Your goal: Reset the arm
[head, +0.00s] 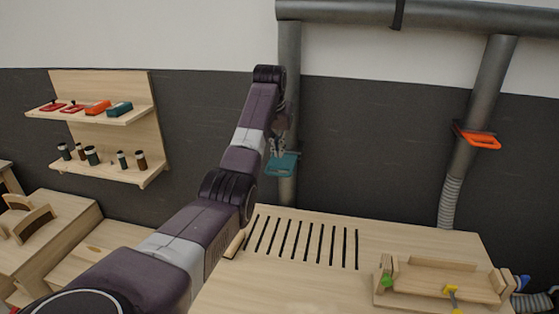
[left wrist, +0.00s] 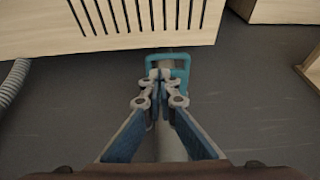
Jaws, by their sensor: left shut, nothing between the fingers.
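My left arm reaches up from the lower left across the head view. My left gripper (head: 277,146) is beside the vertical grey pipe (head: 288,100), just above a teal slide handle (head: 283,168) on that pipe in the picture. In the left wrist view my left gripper (left wrist: 160,76) is shut and empty, its fingertips overlapping the teal handle (left wrist: 182,60) in the picture. I cannot tell whether they touch it. My right gripper is not in view.
A slotted wooden workbench (head: 390,240) holds a wooden jig (head: 440,277) with green and yellow clamps. An orange handle (head: 480,138) sits on the right pipe. A wall shelf (head: 110,170) with tools and small jars is at left. Other wooden furniture (head: 55,225) stands lower left.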

